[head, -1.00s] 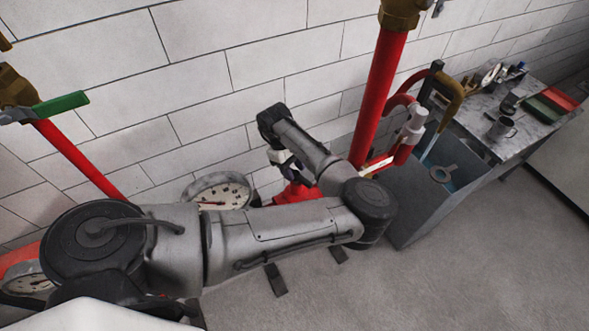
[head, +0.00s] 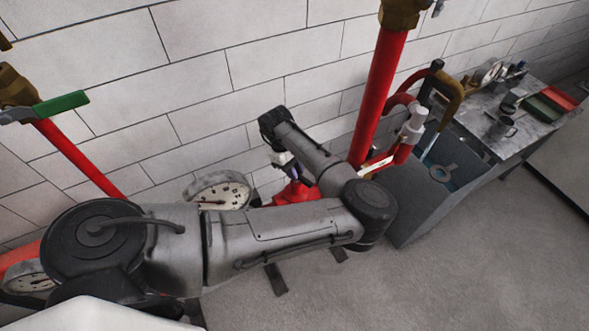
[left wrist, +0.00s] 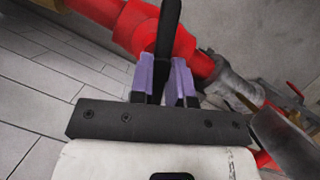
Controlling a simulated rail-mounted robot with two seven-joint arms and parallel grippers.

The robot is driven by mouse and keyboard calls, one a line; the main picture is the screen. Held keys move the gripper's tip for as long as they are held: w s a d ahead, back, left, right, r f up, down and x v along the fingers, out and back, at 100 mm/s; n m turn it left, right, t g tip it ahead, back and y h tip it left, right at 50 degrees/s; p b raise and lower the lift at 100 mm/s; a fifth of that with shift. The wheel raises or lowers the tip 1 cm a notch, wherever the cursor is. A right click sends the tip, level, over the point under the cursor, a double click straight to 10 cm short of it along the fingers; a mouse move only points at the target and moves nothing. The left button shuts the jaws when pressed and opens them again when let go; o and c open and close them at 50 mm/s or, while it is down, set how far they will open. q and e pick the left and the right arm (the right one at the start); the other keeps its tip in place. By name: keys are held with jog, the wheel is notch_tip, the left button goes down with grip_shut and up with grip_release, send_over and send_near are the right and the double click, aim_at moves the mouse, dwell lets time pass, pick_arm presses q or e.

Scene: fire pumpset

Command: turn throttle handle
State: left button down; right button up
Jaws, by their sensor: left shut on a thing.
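A black throttle handle (left wrist: 168,30) stands up between the purple finger pads of my left gripper (left wrist: 166,82) in the left wrist view. The fingers are shut on it. The handle is in front of a red pipe body (left wrist: 140,32), which runs across the top of that view. In the head view, my left gripper (head: 288,168) is low by the wall, beside the red pump part (head: 295,193), and the handle is too small and covered to make out clearly. My right gripper is not in view.
A round gauge (head: 222,196) stands left of the gripper. A vertical red pipe (head: 380,90) rises to its right. Farther right are a grey bin (head: 400,205) and a marble-topped table (head: 480,120) with mugs. Grey floor (head: 480,270) is open in front.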

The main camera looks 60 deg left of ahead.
pick_arm(q)
jog(key=shift+r+n+p, duration=0.15)
jog(key=shift+n+p, duration=0.25)
jog(key=shift+p, duration=0.3)
jog(key=c, duration=1.1)
grip_release()
jog(key=v, duration=0.6)
jog(key=b+v, duration=0.1)
jog(key=v, duration=0.6)
jog(key=shift+s+r, duration=0.25)
